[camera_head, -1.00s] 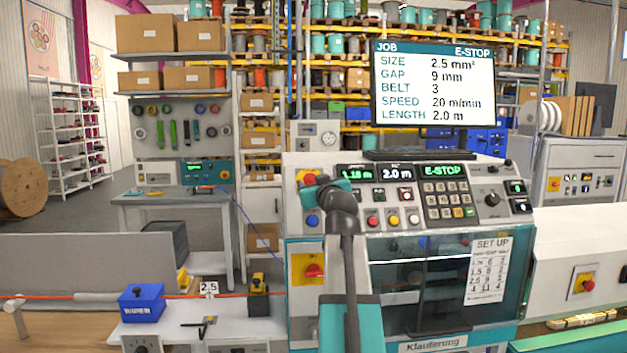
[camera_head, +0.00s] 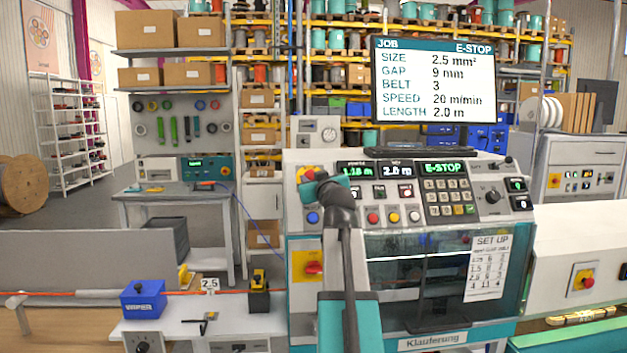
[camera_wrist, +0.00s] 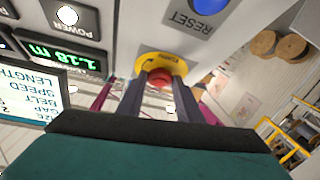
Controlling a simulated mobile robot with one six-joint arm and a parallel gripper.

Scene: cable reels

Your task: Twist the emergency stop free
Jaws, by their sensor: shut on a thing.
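The emergency stop is a red mushroom button on a yellow collar at the upper left of the machine's control panel. In the head view it is mostly hidden behind my gripper, with some red and yellow (camera_head: 305,173) showing. In the wrist view the red emergency stop (camera_wrist: 160,77) sits between my two dark fingers, and its yellow collar shows beyond it. My gripper (camera_wrist: 159,85) is shut on the emergency stop, one finger at each side. In the head view my gripper (camera_head: 320,181) reaches the panel from the front. The panel display (camera_head: 443,168) reads E-STOP.
A blue RESET button (camera_head: 313,218) is just below the emergency stop. A POWER button (camera_wrist: 67,15) and green display (camera_wrist: 62,55) lie beside it. A red rotary switch (camera_head: 314,268) is lower down. Another red button (camera_head: 587,283) is on the right-hand housing. The monitor (camera_head: 433,81) stands above.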

